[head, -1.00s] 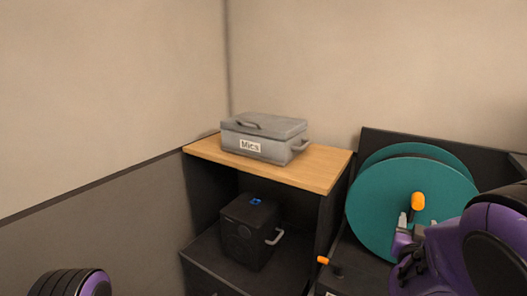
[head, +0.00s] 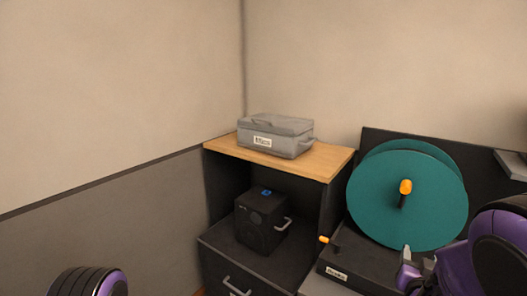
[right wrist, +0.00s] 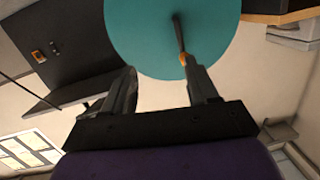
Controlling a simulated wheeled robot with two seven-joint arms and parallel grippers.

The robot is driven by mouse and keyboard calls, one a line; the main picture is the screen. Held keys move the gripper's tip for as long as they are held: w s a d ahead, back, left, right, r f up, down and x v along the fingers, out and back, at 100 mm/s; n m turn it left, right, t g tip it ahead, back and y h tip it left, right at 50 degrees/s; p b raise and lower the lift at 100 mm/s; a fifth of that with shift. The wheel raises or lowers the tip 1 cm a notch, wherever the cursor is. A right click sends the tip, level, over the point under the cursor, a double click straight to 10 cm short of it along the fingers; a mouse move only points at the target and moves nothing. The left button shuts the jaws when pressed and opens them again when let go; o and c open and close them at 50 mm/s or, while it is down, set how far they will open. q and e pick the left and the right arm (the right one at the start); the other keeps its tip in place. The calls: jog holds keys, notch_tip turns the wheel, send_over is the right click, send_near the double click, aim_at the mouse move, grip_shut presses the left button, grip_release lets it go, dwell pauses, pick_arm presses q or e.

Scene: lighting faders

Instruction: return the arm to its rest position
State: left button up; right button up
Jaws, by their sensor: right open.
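My right arm, purple and black, comes in at the lower right of the head view. Its gripper (head: 416,272) is in front of and below the teal reel (head: 385,210), partly cut off by the frame's bottom. In the right wrist view the two dark fingers (right wrist: 163,92) stand apart with nothing between them. The teal reel (right wrist: 150,35) and its orange-tipped crank handle (right wrist: 182,45) show beyond the fingertips. A purple and black part of my left arm shows at the bottom left of the head view; the left gripper itself is out of view.
A grey case labelled Mics (head: 275,138) sits on a wooden-topped shelf (head: 325,160). A black box with a handle (head: 262,222) stands below it. An orange-knobbed lever (head: 324,239) sticks out left of the reel. A grey ledge (head: 511,163) is at the right edge.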

jog(key=s+a+f+g+y, duration=0.25)
jog(key=s+f, duration=0.45)
jog(key=f, duration=0.5)
jog(key=s+a+f+g+y, duration=0.15)
jog(key=s+f+g, duration=0.4)
jog(key=f, duration=0.75)
jog(key=s+a+f+g, duration=0.1)
jog(key=s+f, duration=0.4)
jog(key=s, duration=0.4)
jog(key=s+a+f+g+b, duration=0.1)
jog(key=s+f+g, duration=0.1)
jog(key=s+f, duration=0.3)
jog(key=s, duration=0.4)
jog(key=shift+s+a+f+y, duration=0.3)
jog(key=shift+s+f+y, duration=0.1)
